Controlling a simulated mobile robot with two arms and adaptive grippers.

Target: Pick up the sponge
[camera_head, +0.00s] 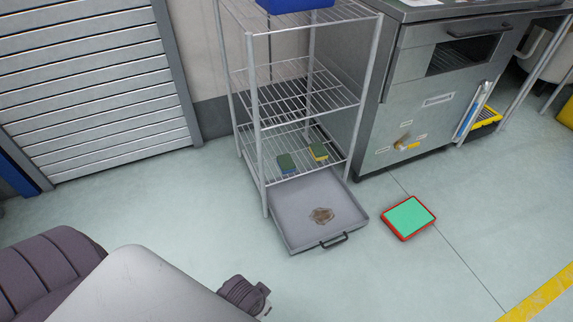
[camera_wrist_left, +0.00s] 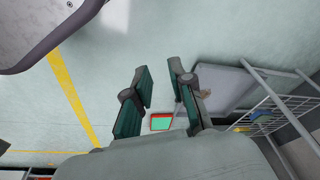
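Small blue and yellow patches on the wire shelf in that view are too small to tell clearly. My right gripper is not in view.
A grey tray (camera_head: 291,215) with a brown patch lies at the rack's foot. A red-rimmed green tray (camera_head: 408,217) lies on the floor to its right. A metal cabinet (camera_head: 425,100) stands right of the rack. Rack posts stand at the shelf corners.

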